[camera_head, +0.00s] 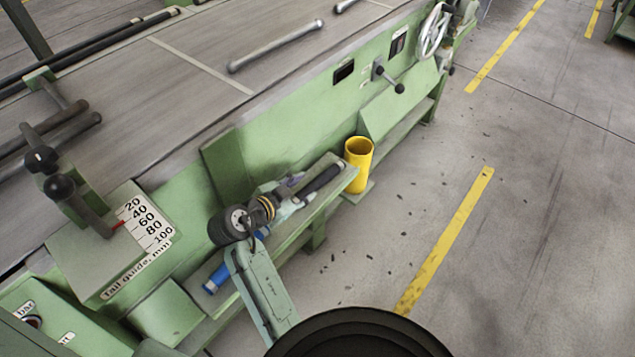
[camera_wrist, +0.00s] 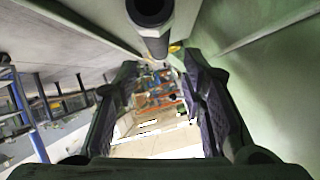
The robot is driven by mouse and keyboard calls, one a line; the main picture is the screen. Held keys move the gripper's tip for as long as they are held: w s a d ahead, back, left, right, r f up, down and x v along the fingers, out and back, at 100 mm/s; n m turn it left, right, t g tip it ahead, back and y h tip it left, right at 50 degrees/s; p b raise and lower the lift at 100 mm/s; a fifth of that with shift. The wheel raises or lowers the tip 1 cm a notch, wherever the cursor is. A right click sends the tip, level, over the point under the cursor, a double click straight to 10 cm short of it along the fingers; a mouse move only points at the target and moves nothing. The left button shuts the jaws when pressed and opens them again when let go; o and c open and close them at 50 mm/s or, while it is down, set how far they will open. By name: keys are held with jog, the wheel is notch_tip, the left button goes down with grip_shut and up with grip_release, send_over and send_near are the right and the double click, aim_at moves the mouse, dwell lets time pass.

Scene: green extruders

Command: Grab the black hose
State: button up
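A black hose (camera_head: 322,179) lies on the narrow green ledge along the machine's side, just beyond the end of my arm. My gripper (camera_head: 288,192) is low over the ledge, at the near end of the hose; its fingers are small and partly hidden in the head view. In the wrist view my gripper (camera_wrist: 160,68) is open, with two dark fingers apart and nothing between them. A dark round tube end (camera_wrist: 150,11), apparently the hose, shows at the top middle of that view. I cannot tell whether the fingers touch it.
A yellow cup-like cylinder (camera_head: 358,164) stands just past the hose. A blue cylinder (camera_head: 220,276) lies on the ledge near my arm. The green machine wall (camera_head: 290,126) rises close on the left. The grey floor (camera_head: 530,230) to the right is clear.

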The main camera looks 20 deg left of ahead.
aim_at(314, 185)
jog(key=shift+s+f, duration=0.1)
jog(key=shift+f, duration=0.25)
jog(key=shift+w+d+f, duration=0.15)
jog(key=shift+w+f, duration=0.05)
jog(key=shift+w, duration=0.1)
jog(key=b+x, duration=0.2)
jog(key=x, duration=0.4)
jog(key=shift+d+f, duration=0.1)
jog(key=shift+f, duration=0.15)
jog(key=shift+r, duration=0.1)
jog(key=shift+c, duration=0.2)
jog(key=shift+r, duration=0.2)
grip_shut()
